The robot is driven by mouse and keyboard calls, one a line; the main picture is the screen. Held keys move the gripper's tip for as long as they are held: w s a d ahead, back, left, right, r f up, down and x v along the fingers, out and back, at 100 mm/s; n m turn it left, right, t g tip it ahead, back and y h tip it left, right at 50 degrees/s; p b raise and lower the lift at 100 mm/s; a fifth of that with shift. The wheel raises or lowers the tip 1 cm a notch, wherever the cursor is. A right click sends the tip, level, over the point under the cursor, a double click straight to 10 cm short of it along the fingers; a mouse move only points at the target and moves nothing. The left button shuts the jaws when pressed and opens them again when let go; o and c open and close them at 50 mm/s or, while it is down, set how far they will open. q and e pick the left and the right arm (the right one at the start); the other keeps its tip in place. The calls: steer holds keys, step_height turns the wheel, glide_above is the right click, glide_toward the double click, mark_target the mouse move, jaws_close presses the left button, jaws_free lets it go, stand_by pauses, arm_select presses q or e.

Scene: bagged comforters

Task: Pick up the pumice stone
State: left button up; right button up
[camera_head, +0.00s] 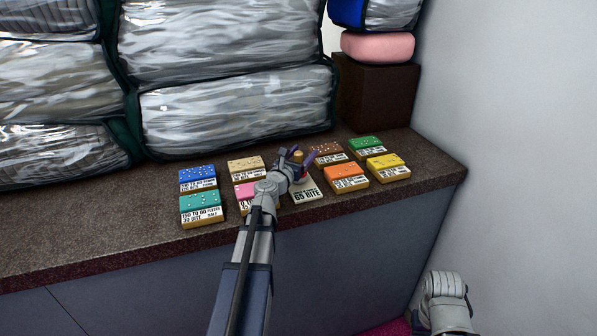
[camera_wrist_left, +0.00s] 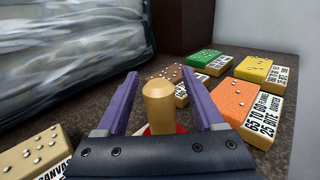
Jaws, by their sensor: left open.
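No thing in view can be told for certain as a pumice stone. My left gripper (camera_head: 296,158) is open over the counter, among the coloured blocks. In the left wrist view its two purple fingers (camera_wrist_left: 160,76) stand on either side of a tan, round-topped peg (camera_wrist_left: 158,104), with a little red showing at its base. The fingers look apart from the peg. A pale block (camera_head: 306,191) with a "65 BITE" label lies just in front of the gripper, partly hidden by my arm.
Labelled blocks lie close around: orange (camera_head: 346,176), yellow (camera_head: 388,167), green (camera_head: 366,147), brown (camera_head: 329,153), tan (camera_head: 246,165), blue (camera_head: 197,178), teal (camera_head: 201,208). Bagged comforters (camera_head: 235,110) and a dark box (camera_head: 376,98) stand behind. The counter (camera_head: 90,236) is clear at left.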

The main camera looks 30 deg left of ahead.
arm_select(q)
jaws_close()
stand_by(0.6)
